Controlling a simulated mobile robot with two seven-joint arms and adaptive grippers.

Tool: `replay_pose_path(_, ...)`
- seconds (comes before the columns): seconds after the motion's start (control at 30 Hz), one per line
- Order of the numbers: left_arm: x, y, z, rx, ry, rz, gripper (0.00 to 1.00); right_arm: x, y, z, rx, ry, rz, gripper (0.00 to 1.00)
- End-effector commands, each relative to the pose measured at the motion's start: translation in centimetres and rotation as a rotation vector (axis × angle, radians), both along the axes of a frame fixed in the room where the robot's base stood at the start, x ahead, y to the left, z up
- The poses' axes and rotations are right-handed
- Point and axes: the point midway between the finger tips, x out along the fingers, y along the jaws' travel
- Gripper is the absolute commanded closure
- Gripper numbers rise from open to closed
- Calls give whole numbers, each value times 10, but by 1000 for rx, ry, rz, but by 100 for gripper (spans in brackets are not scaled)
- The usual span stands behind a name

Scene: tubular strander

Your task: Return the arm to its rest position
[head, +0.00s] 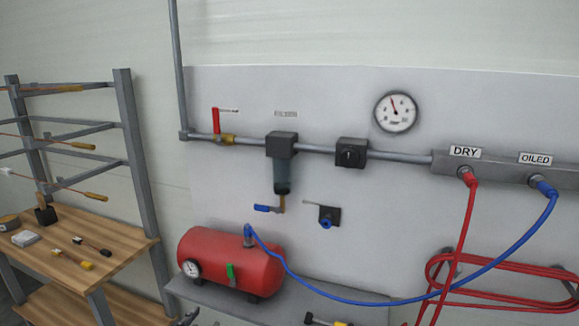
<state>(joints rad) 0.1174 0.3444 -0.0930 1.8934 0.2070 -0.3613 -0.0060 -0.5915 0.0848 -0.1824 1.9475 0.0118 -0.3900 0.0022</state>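Neither of my arms can be made out for certain in the head view, and no gripper is recognisable. A small dark piece (188,318) shows at the bottom edge, left of centre. It is cut off by the frame, and I cannot tell what it is.
A grey wall panel carries a pipe (320,150), a gauge (396,112), a red-handled valve (216,122) and a filter (282,165). Below stands a red tank (235,262) on a grey shelf (272,309). Red (467,225) and blue (500,260) hoses hang right. A wooden bench (110,235) holds tools left.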

Motion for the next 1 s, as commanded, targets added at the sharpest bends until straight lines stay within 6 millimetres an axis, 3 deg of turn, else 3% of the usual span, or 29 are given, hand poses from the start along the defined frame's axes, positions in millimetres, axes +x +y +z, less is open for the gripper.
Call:
replay_pose_path(0.03, -29, -1, -30, 1, 58, 18, 66, 2, 0, 3, -1, -4, 1, 60)
replay_pose_path(0.2, -130, -5, -114, 11, 244, 71, 66, 4, -1, 8, -2, -11, 3, 60)
replay_pose_path(0.33, -213, -10, -161, 3, 382, 119, 66, 4, -2, 11, -4, -15, 4, 60)
replay_pose_path(0.5, -302, -16, -198, -31, 525, 175, 66, 4, -2, 14, -3, -16, 4, 60)
replay_pose_path(0.6, -334, -15, -209, -42, 575, 197, 66, 3, -2, 14, -4, -15, 3, 60)
replay_pose_path(0.7, -349, -13, -214, -43, 599, 207, 66, 3, -2, 15, -3, -16, 4, 60)
replay_pose_path(0.9, -353, -13, -215, -42, 606, 209, 66, 5, -1, 15, -1, -17, 4, 60)
replay_pose_path(1.0, -353, -13, -215, -42, 606, 208, 66, 7, 0, 15, 0, -21, 2, 69)
